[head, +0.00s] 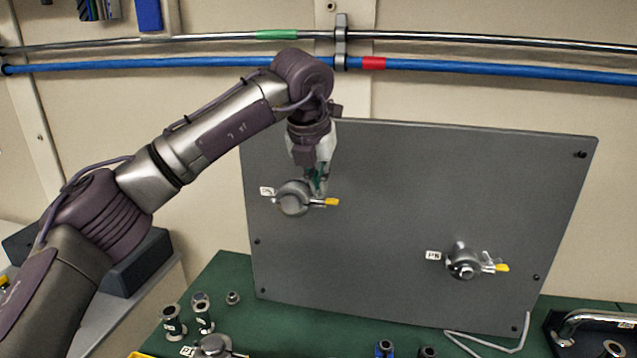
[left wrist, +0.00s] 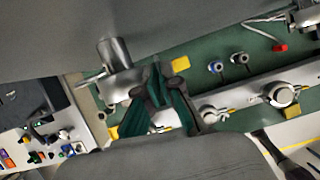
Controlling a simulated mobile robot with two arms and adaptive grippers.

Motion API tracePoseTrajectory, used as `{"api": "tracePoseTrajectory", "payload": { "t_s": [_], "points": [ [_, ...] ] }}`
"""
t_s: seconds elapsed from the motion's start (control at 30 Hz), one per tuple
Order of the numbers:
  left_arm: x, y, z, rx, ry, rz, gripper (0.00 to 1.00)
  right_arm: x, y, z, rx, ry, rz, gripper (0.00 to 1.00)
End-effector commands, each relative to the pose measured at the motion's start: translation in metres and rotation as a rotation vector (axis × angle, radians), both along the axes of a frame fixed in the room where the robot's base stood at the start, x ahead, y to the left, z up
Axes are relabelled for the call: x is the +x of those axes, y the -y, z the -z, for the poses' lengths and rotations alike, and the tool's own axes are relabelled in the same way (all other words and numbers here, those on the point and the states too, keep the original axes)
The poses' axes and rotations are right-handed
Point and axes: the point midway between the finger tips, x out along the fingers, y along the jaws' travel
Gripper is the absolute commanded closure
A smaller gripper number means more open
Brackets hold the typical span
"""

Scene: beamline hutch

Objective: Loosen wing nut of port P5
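The grey upright panel (head: 420,170) carries two round metal clamp ports. The left port (head: 294,198) has a small white label and a yellow-tipped wing nut (head: 331,202) on its right side. The right port (head: 463,262) has a similar label and a yellow-tipped wing nut (head: 501,268). The label numbers are too small to read surely. My left gripper (head: 318,188) points down at the left port, its teal fingers beside the wing nut. In the left wrist view the fingers (left wrist: 165,90) lie close to the clamp (left wrist: 118,75) and yellow tip (left wrist: 180,63); their grip is unclear. My right gripper is out of view.
A green bench (head: 300,315) lies below the panel with several metal fittings (head: 203,312) at its left. A bent metal pipe (head: 595,320) lies in a dark tray at the right. A blue pipe (head: 180,63) runs along the wall behind.

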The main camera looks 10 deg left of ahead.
Motion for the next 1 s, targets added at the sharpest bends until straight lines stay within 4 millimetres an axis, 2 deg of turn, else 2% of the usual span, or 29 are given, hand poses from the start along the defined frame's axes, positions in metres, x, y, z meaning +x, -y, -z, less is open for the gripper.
{"api": "tracePoseTrajectory", "payload": {
  "t_s": [0.2, 0.27, 0.3, 0.63, 0.77, 1.0],
  "points": [
    [0.000, 0.000, 0.000, 0.000, -0.001, 0.001, 1.00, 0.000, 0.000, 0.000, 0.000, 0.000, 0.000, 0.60],
    [0.000, 0.000, 0.001, 0.001, -0.002, 0.001, 0.87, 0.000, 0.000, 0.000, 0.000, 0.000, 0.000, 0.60],
    [0.000, 0.000, 0.001, 0.001, -0.002, 0.001, 0.85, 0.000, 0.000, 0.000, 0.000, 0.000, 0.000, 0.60],
    [-0.001, 0.000, -0.003, 0.000, 0.000, 0.002, 0.85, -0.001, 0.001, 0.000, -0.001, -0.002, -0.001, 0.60],
    [-0.007, 0.000, -0.019, 0.000, 0.003, 0.002, 0.85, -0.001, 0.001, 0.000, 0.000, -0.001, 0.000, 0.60],
    [-0.027, -0.002, -0.067, 0.000, 0.004, 0.002, 0.85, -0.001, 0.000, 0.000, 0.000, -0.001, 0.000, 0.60]
  ]
}}
